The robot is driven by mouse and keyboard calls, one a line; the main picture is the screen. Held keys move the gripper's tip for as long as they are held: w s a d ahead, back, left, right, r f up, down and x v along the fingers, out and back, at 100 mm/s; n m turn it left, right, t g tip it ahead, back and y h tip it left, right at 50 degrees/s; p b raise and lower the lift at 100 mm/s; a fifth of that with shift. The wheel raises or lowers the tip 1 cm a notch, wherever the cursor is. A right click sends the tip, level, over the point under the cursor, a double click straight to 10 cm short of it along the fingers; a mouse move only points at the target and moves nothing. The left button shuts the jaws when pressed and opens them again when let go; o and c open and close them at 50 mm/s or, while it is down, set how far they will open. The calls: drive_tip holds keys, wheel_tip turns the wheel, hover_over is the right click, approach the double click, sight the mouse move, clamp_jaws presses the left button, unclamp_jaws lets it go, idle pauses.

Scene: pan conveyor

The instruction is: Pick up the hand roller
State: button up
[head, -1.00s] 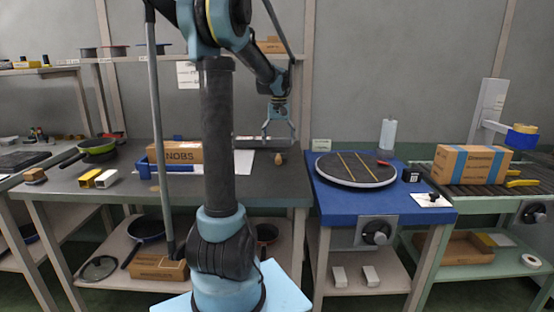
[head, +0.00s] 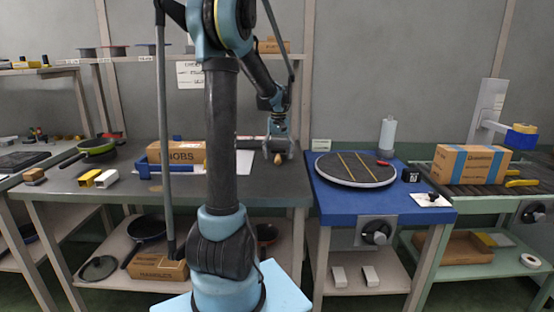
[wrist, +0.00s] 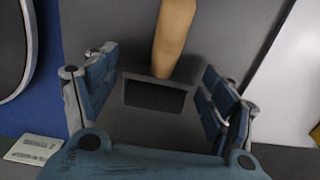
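The hand roller has a tan wooden handle (wrist: 175,38), which enters the wrist view from the top edge and runs down toward the gap between my fingers. A dark rectangular part (wrist: 155,94) lies below the handle's end, between the fingers; I cannot tell whether it belongs to the roller. In the head view the tan handle (head: 278,159) shows small on the grey table (head: 265,185). My gripper (head: 280,154) is low over it. In the wrist view my gripper (wrist: 157,100) is open, with a finger on each side and clear gaps to the handle.
A blue stand with a round dark turntable (head: 352,172) is to the right of the grey table. A white sheet (head: 243,163) and a cardboard box marked KNOBS (head: 190,152) in a blue tray lie to the left.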

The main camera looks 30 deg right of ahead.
drive_tip(key=c, duration=1)
drive_tip(key=shift+o, duration=0.2)
